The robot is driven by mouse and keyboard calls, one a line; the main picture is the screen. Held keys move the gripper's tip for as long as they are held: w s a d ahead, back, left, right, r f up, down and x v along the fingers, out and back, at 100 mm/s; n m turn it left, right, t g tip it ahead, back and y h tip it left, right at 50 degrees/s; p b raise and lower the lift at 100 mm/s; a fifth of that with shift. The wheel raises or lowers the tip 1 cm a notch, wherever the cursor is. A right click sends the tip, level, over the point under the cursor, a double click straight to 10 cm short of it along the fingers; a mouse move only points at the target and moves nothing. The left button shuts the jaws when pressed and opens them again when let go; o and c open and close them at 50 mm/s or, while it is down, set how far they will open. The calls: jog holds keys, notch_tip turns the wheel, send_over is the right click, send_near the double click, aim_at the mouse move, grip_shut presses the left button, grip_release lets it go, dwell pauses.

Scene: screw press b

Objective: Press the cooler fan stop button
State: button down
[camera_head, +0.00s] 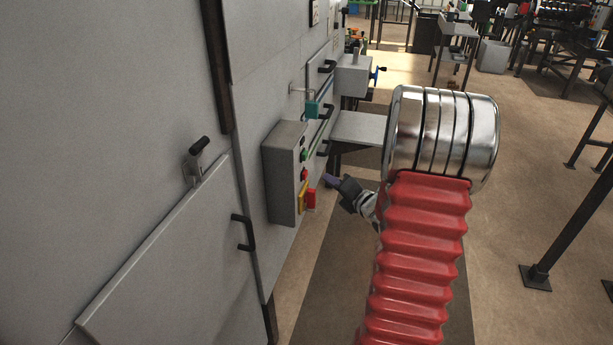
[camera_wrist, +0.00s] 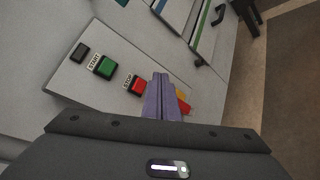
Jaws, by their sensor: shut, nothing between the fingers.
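A grey control box (camera_head: 280,172) is fixed to the large grey machine wall in the head view. Its red stop button (camera_head: 304,174) sits below a green button (camera_head: 304,155). In the wrist view the red button (camera_wrist: 138,86) has a STOP label, and the green button (camera_wrist: 105,67) has a START label. My gripper (camera_head: 329,180) is just to the right of the box's button face, apart from it in the head view. Its purple fingers (camera_wrist: 161,80) are shut and empty, and appear just right of the red button in the wrist view. They hide part of the panel.
A yellow and red switch (camera_head: 308,199) projects low on the box, close to my fingers. A black button (camera_wrist: 80,52) is at the panel's other end. A grey shelf (camera_head: 359,128) and a smaller box (camera_head: 353,76) stand out beyond. Open floor lies right.

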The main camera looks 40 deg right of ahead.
jog(key=shift+s+d, duration=0.5)
jog(key=shift+s, duration=0.2)
dwell(0.4)
